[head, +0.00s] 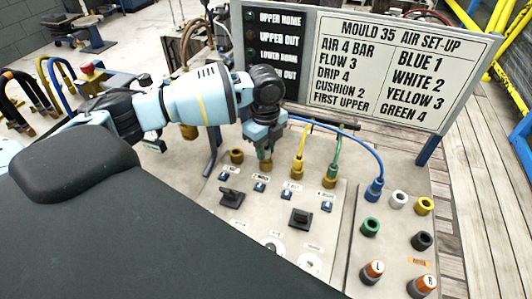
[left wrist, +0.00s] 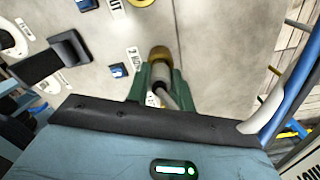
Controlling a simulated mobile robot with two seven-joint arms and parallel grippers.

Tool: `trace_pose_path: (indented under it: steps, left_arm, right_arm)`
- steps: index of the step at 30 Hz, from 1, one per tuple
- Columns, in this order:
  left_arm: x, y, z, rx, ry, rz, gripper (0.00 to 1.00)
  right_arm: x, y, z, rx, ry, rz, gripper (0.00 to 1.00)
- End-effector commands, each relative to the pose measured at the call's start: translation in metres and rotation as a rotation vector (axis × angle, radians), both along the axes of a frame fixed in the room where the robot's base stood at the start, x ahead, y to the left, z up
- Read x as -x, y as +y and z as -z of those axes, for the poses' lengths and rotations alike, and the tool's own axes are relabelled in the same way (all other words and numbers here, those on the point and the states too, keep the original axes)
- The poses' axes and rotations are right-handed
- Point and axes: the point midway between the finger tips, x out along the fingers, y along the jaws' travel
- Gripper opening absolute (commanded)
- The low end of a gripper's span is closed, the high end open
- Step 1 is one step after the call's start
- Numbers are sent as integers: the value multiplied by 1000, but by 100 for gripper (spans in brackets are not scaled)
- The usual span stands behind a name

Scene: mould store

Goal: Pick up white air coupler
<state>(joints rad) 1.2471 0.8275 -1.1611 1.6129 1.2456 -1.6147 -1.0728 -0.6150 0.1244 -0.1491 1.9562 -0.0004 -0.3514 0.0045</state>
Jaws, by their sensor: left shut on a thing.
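My left gripper (head: 264,152) reaches down to the second port in the row on the sloping panel. It also shows in the left wrist view (left wrist: 160,82), with its green fingers shut around a pale grey-white coupler (left wrist: 162,74). I take this to be the white air coupler. Its far end meets a brass port (left wrist: 159,53), and a pale hose (left wrist: 178,98) runs back from it. In the head view the coupler is mostly hidden by the gripper. I cannot tell whether it is fully seated. My right gripper is not in view.
Yellow (head: 299,163) and green (head: 332,171) couplers stand in neighbouring ports; the leftmost port (head: 237,156) is empty. A blue coupler (head: 375,188) stands on the right panel by coloured sockets, including a white one (head: 398,199). A sign board (head: 400,70) rises behind.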

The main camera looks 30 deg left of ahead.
Motion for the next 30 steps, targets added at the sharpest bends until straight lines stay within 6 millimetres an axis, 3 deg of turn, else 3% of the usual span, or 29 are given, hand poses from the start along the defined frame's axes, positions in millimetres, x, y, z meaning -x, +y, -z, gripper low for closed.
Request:
trace_pose_path:
  steps: [8,21,30]
  left_arm:
    - [-1,0,-7,1,-3,0,0]
    - [-1,0,-82,1,-3,1,0]
    - [0,0,-101,0,-1,1,0]
  right_arm:
    - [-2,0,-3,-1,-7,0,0]
    - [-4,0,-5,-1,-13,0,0]
    - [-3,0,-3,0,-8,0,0]
